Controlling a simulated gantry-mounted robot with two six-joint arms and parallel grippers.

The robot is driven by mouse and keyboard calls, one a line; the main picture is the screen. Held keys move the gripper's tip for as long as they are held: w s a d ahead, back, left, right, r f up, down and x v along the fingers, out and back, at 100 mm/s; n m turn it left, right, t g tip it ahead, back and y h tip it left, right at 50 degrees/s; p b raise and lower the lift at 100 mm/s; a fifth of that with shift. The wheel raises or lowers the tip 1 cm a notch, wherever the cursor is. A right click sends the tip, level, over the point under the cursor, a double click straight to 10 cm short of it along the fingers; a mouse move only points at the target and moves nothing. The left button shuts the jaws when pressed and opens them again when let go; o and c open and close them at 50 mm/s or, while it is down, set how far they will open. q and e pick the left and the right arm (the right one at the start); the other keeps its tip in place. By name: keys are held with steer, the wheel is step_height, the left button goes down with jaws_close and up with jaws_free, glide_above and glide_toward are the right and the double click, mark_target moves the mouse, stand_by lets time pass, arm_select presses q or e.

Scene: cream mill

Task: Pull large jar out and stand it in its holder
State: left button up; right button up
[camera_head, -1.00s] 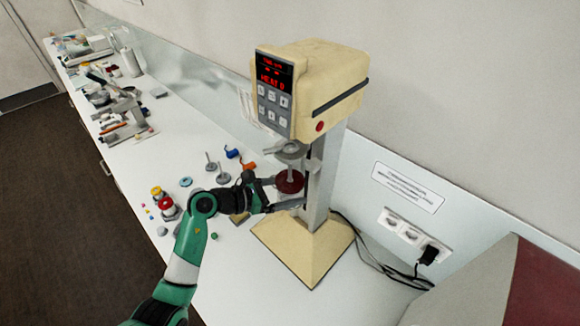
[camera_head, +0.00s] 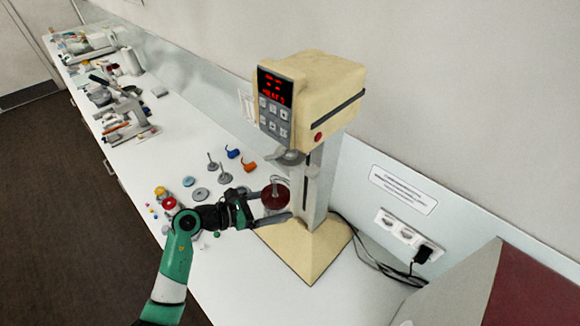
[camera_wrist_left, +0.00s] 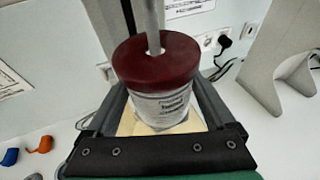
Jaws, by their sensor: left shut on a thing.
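The large jar (camera_head: 274,198) has a dark red lid, a pale labelled body and a grey shaft rising from the lid. It is upright, below the head of the cream mill (camera_head: 312,90) and above its base. In the left wrist view the jar (camera_wrist_left: 160,100) sits between the two fingers, with its lid up and its underside hidden. My left gripper (camera_head: 275,207) is shut on the jar. Red and yellow ring-shaped pieces (camera_head: 169,203) stand left of my wrist; I cannot tell which piece is the jar's holder. My right gripper is out of view.
Grey discs (camera_head: 201,194), some with upright rods, and blue (camera_head: 233,153) and orange (camera_head: 249,167) pieces lie behind my gripper. The mill's wide cream base (camera_head: 310,250) and column (camera_head: 321,180) stand close to the jar. Black cables (camera_head: 375,262) lie at right.

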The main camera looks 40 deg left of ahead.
mark_target(267, 214)
arm_select(q)
steer(key=shift+s+a+p, duration=0.1)
steer(key=shift+s+p, duration=1)
steer(key=shift+s, duration=1.25)
steer(key=shift+h, duration=0.3)
